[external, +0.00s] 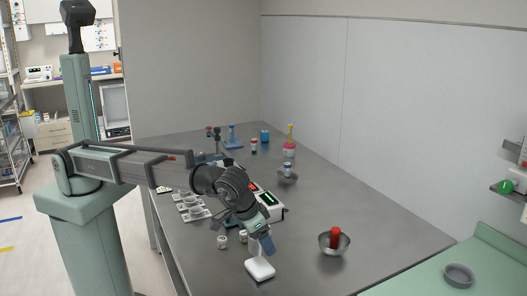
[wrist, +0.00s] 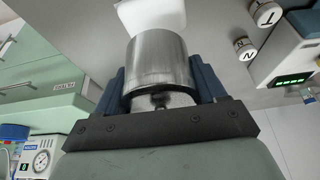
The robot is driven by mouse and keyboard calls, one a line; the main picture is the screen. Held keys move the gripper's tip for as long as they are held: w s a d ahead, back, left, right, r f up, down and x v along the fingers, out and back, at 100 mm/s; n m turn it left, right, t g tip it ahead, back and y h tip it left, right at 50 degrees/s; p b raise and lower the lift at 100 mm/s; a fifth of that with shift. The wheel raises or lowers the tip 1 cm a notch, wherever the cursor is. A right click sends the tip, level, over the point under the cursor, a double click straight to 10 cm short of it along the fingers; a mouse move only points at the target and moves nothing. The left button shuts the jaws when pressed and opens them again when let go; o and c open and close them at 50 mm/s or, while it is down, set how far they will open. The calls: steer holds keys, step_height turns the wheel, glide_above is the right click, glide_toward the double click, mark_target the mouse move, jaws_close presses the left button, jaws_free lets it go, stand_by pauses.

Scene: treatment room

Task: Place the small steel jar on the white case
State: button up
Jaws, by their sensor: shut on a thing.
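My gripper (wrist: 158,85) is shut on the small steel jar (wrist: 156,58), with a blue finger on either side of it in the wrist view. The white case (wrist: 150,14) shows beyond the jar at the top of the wrist view, partly hidden by it. In the external view my gripper (external: 262,244) is low over the near part of the grey table, just above the white case (external: 260,270). The jar is hard to make out there. I cannot tell whether the jar touches the case.
A steel bowl (external: 333,249) with a red object stands to the right. Small lidded jars (external: 222,242) stand left of the gripper. A device with a green display (wrist: 291,80) is close by. A tray of cups (external: 190,207) lies behind. Table between case and bowl is clear.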

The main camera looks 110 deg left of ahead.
mark_target(262, 264)
steer(key=shift+f, duration=2.5)
steer(key=o, duration=1.2)
steer(key=shift+f, duration=0.1)
steer(key=shift+c, duration=0.2)
steer(key=v, duration=1.2)
